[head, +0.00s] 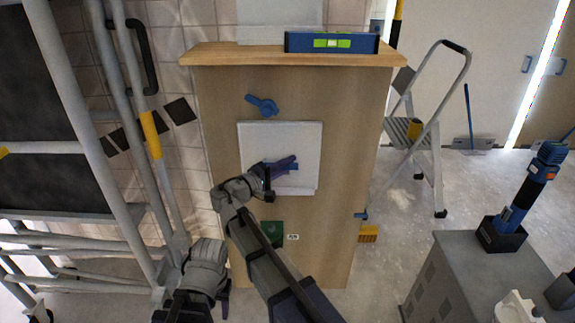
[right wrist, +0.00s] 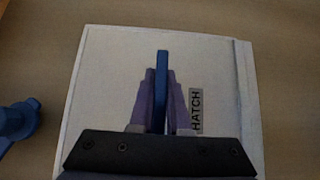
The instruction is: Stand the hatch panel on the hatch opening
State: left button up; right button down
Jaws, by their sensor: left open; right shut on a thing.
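The hatch panel (head: 308,140) is a white square plate, upright in front of the tall wooden board (head: 345,220). It has a blue bar handle (right wrist: 162,68), and the word HATCH shows beside the handle in the right wrist view. My right gripper (head: 288,165) is shut on this handle. The panel covers the hatch opening, which I cannot see. A pale strip runs along the panel's lower edge; I cannot tell whether the panel touches the board. A blue latch (head: 265,106) is on the board above the panel. My left gripper (head: 225,302) is open and empty, low at the left.
A shelf on top of the board carries a blue spirit level (head: 300,42). Metal rails (head: 125,90) stand close at the left. A step ladder (head: 437,150) is at the right, and a grey cabinet (head: 450,250) with tools is at the lower right. Floor shows between them.

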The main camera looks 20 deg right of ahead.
jog(key=c, duration=0.8)
grip_release()
jog(key=shift+s+a, duration=0.1)
